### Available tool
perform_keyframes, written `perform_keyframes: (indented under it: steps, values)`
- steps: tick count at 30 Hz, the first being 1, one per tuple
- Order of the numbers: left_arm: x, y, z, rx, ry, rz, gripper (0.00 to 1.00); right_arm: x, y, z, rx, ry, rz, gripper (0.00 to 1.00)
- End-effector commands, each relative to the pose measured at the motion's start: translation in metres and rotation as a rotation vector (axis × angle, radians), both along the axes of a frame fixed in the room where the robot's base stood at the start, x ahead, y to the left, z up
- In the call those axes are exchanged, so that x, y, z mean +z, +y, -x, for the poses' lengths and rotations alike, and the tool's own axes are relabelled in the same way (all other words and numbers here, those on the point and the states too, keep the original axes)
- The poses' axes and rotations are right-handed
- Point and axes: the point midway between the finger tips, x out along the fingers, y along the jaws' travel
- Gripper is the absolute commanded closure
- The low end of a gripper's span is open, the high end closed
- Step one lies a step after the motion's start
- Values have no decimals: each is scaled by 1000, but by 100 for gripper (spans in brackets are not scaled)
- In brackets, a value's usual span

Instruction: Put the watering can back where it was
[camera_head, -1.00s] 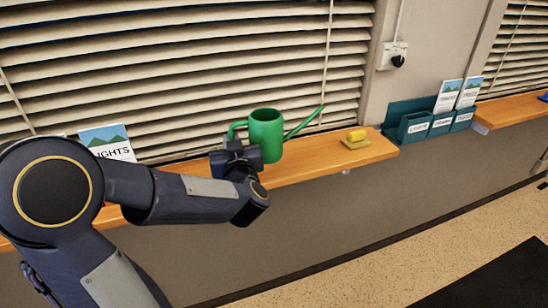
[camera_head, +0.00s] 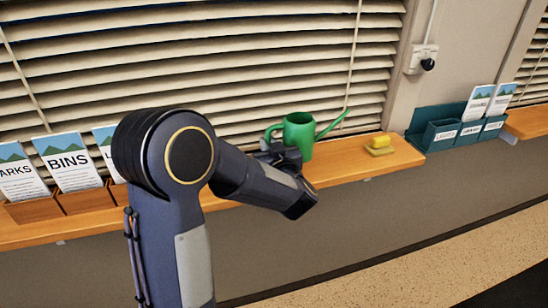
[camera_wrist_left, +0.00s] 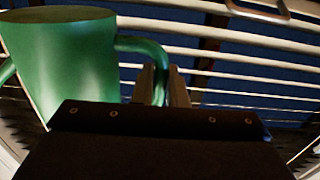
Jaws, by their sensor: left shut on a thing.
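The green watering can (camera_head: 299,131) is upright at the wooden window shelf (camera_head: 338,172), in front of the blinds, with its spout pointing right. I cannot tell whether its base touches the shelf. My left gripper (camera_head: 272,148) is at the can's left side, shut on its handle. In the left wrist view the can's green body (camera_wrist_left: 62,62) fills the upper left, and the handle (camera_wrist_left: 150,50) runs down between the fingers of my left gripper (camera_wrist_left: 163,86). My right gripper is not in view.
A yellow sponge (camera_head: 380,142) lies on the shelf right of the can. Wooden leaflet holders (camera_head: 85,200) with cards stand at the left. A teal leaflet rack (camera_head: 440,138) is beyond the shelf's right end. Blinds (camera_head: 230,60) close off the back.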

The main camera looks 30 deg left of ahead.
Motion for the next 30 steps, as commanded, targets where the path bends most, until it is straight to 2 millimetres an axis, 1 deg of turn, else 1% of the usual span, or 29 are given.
perform_keyframes:
  steps: [1,5,7,12,14,22,27,28,30]
  values:
    - [-4,-2,-4,0,-1,-2,100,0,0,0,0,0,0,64]
    - [-10,-5,-9,1,-5,-1,100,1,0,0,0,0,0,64]
    - [-17,-7,-13,0,-2,-2,100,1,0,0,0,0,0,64]
    - [-40,-7,-13,1,-1,-2,100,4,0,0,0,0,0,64]
    - [-44,-7,-13,1,-2,-1,100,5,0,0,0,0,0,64]
    - [-46,-7,-13,0,-6,0,100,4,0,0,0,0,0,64]
    - [-52,-7,-13,0,-6,0,100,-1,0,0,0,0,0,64]
    - [-51,-7,-13,0,-1,0,84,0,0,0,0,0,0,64]
    - [-51,-7,-13,0,-1,1,75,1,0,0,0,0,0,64]
